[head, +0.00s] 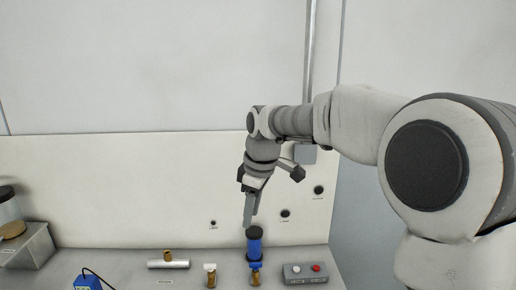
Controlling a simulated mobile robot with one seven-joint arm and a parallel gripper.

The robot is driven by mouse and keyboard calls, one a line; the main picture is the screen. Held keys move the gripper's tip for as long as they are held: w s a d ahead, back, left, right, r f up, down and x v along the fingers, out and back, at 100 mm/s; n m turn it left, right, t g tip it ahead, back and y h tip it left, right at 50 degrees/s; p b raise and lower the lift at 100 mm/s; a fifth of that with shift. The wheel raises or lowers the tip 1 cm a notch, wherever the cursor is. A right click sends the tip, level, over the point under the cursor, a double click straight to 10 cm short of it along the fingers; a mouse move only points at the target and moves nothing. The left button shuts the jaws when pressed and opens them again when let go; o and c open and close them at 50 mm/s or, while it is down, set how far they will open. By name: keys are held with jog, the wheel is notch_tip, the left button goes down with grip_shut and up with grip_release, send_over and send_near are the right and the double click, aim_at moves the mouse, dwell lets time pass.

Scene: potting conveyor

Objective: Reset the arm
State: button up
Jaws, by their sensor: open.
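My arm reaches in from the right of the head view, bent at the elbow, with the wrist hanging down. My gripper (249,222) points down, just above a blue cylinder with a black cap (255,245) that stands on the bench. The fingers are seen nearly edge-on, and nothing is visible between them. A small gap or slight overlap separates the fingertips from the black cap; I cannot tell whether they touch.
On the bench are a grey box with buttons (305,273), a brass fitting with a white top (210,275), a white pipe with a brass stub (168,263) and a blue device with a cable (87,282). A grey bin (30,248) stands far left. The space above the bench at left is clear.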

jog(key=s+d+r+m+t+h+p, duration=0.1)
jog(key=s+d+r+m, duration=0.3)
jog(key=s, duration=0.3)
jog(key=s+d+r+m+t+h, duration=0.1)
jog(key=s+d+r+m, duration=0.15)
jog(key=s+d, duration=0.4)
jog(key=s+d+f+m+t, duration=0.1)
jog(key=s+d+m, duration=0.1)
jog(key=s, duration=0.4)
jog(key=s+d+f+m+p, duration=0.1)
jog(key=s+d+f+m, duration=0.1)
jog(key=s+m, duration=0.3)
jog(key=shift+s+d+t, duration=0.4)
jog(key=shift+s+d, duration=0.25)
jog(key=shift+s, duration=0.05)
jog(key=shift+m, duration=0.25)
